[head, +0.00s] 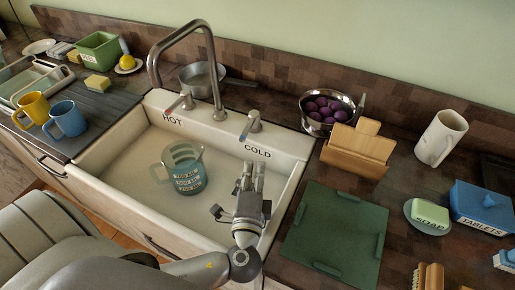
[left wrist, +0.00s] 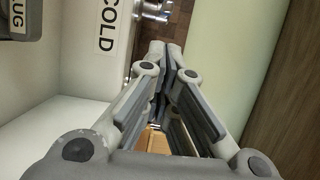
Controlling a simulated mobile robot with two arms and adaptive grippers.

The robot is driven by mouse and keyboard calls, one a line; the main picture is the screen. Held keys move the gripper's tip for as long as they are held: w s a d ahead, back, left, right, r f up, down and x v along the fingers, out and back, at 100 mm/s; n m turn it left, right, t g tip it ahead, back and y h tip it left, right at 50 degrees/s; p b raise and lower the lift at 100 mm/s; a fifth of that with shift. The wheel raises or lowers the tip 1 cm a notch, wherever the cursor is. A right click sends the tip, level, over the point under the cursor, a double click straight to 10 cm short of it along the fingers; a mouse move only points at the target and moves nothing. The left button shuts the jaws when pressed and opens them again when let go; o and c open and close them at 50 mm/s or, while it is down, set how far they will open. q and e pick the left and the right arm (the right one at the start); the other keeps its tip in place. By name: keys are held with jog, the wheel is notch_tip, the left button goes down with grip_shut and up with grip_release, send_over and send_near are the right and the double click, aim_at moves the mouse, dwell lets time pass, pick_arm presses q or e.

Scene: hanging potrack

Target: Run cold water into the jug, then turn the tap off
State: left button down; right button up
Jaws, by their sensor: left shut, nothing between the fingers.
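A clear jug (head: 183,172) with printed marks stands upright in the white sink (head: 122,150); its lower part looks blue-green. The tall metal tap spout (head: 190,32) arches over the sink's back ledge, and I see no stream from it. The cold tap handle (head: 254,124) stands on the ledge above the word COLD; its metal base shows in the left wrist view (left wrist: 150,10). The hot tap handle (head: 187,99) is left of the spout. My left gripper (head: 252,166) is shut and empty above the sink's right side, in front of the cold handle and apart from it. My right gripper is not seen.
A green mat (head: 332,236) lies right of the sink. A wooden holder (head: 358,150), a bowl of purple items (head: 329,107) and a white pitcher (head: 440,138) stand behind. A pan (head: 203,78) sits behind the tap. Yellow (head: 33,108) and blue (head: 67,119) mugs stand left.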

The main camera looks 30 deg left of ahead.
aim_at(249, 126)
pick_arm(q)
jog(key=p+x, duration=0.3)
jog(key=x, duration=0.7)
jog(key=shift+s+a, duration=0.1)
jog(key=shift+s+a, duration=0.2)
jog(key=shift+a, duration=0.3)
